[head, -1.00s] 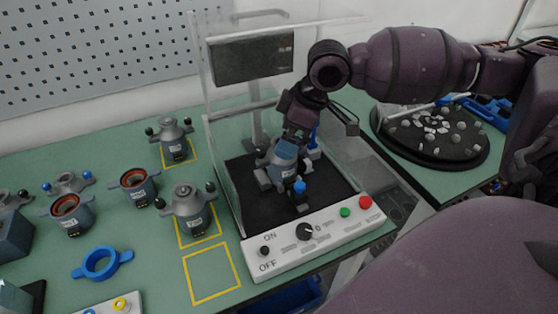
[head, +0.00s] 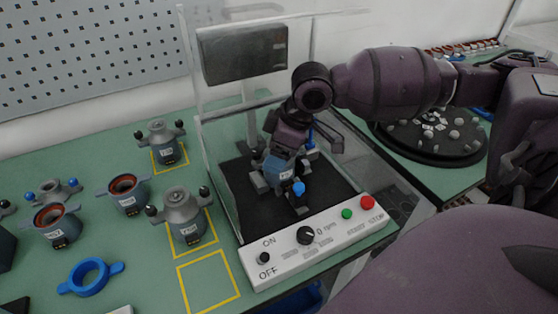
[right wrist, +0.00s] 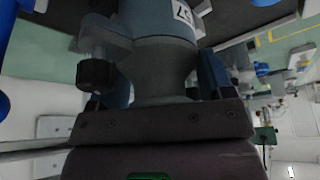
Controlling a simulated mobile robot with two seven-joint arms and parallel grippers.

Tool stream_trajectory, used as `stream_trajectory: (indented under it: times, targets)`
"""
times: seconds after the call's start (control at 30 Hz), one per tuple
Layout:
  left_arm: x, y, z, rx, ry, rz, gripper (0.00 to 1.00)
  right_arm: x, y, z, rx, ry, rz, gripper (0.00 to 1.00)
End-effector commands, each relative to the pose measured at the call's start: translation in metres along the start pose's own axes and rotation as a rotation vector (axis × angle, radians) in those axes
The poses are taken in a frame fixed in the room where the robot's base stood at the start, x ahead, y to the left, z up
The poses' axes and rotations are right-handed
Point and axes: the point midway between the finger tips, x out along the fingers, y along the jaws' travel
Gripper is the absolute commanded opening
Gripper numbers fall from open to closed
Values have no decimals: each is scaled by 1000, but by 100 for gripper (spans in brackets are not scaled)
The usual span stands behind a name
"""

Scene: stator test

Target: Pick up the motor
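A blue-grey motor (head: 278,167) stands on the black bed inside the clear-walled test station. My right gripper (head: 287,148) is over its top and hides much of it. In the right wrist view the motor (right wrist: 158,18) shows its blue body, a label and a grey neck. The fingers of my right gripper (right wrist: 160,85) sit on both sides of the neck; I cannot tell if they press on it. Two other closed motors stand on the green table, one at the back (head: 163,148) and one nearer (head: 184,215). My left gripper is not in view.
The station's control panel (head: 330,235) runs along its front, with a clear wall (head: 222,185) at the left. Open motor housings (head: 126,192) and a blue ring (head: 90,277) lie at the left. A yellow square (head: 208,282) is empty. A round dark tray (head: 440,150) stands at the right.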

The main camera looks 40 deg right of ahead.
Motion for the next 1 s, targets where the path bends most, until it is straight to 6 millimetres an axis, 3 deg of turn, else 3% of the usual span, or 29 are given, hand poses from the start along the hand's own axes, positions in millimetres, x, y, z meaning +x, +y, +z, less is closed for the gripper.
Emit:
stream_trajectory:
  times: [0.03, 0.23, 0.27, 0.53, 0.7, 1.0]
  targets:
    - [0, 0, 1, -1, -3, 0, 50, 0, 0, 0, 0, 0, 0, 56]
    - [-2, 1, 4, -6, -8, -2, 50, 0, 0, 0, 0, -1, 0, 25]
    - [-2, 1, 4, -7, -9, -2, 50, -1, 0, -1, -1, 2, 1, 23]
    - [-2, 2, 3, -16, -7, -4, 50, -3, 0, -2, -1, 3, 2, 23]
    - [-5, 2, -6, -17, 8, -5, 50, -20, 1, -9, -3, 8, 7, 23]
    - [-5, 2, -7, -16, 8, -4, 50, -17, -8, -1, -53, 92, 127, 23]
